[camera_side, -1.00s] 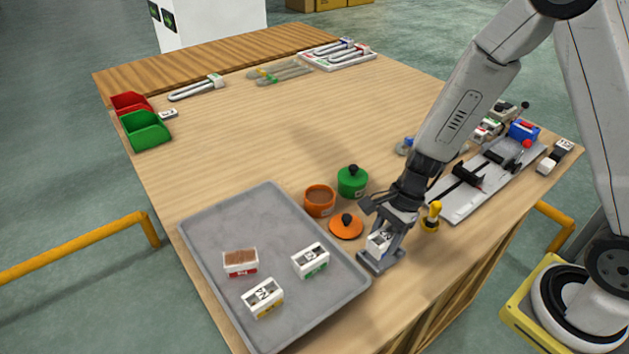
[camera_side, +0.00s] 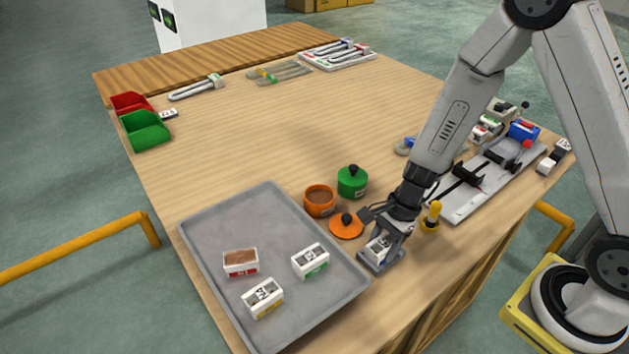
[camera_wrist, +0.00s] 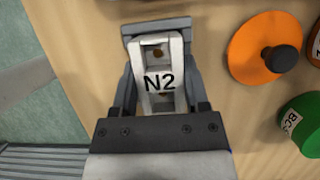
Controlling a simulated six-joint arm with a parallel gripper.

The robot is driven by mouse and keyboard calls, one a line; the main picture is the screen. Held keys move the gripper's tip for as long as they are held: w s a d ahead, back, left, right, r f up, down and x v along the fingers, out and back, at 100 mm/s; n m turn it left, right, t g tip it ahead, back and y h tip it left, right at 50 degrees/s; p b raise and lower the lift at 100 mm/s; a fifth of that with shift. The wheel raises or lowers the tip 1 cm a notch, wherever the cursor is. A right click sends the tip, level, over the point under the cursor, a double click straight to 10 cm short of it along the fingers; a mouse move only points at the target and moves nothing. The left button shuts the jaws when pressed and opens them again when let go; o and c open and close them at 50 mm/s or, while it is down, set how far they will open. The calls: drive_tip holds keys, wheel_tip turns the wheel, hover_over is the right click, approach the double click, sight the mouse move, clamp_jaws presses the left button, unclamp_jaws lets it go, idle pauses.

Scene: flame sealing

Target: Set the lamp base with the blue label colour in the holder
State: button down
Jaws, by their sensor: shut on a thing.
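My gripper (camera_side: 385,239) is at the grey holder (camera_side: 371,264) near the table's front edge, right of the tray. It is shut on a white lamp base (camera_side: 378,249), which sits low at the holder. The wrist view shows the lamp base (camera_wrist: 158,78) between my fingers, with "N2" on its top and two holes. The holder (camera_wrist: 130,29) shows behind it there. The base's label colour is hidden in both views. Whether it is fully seated cannot be told.
The grey tray (camera_side: 215,215) holds white lamp bases with red (camera_side: 241,262), green (camera_side: 311,260) and yellow (camera_side: 263,298) labels. An orange lid (camera_side: 346,226), an orange pot (camera_side: 320,200), a green pot (camera_side: 352,181) and a yellow-handled tool (camera_side: 431,216) stand close to my gripper.

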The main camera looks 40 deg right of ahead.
unclamp_jaws()
drive_tip(key=shift+v, duration=3.9)
drive_tip(key=s+d+r+n+t+h, duration=0.1)
drive_tip(key=r+n, duration=0.1)
drive_tip(key=n, duration=0.4)
drive_tip(key=s+d+r+n+h, duration=0.1)
drive_tip(key=n+h, duration=0.1)
drive_tip(key=n, duration=0.4)
drive_tip(key=s+d+r+n+t+h, duration=0.1)
drive_tip(key=r+n, duration=0.1)
drive_tip(key=n, duration=0.4)
drive_tip(key=shift+s+r+t, duration=0.3)
drive_tip(key=shift+s+r, duration=0.1)
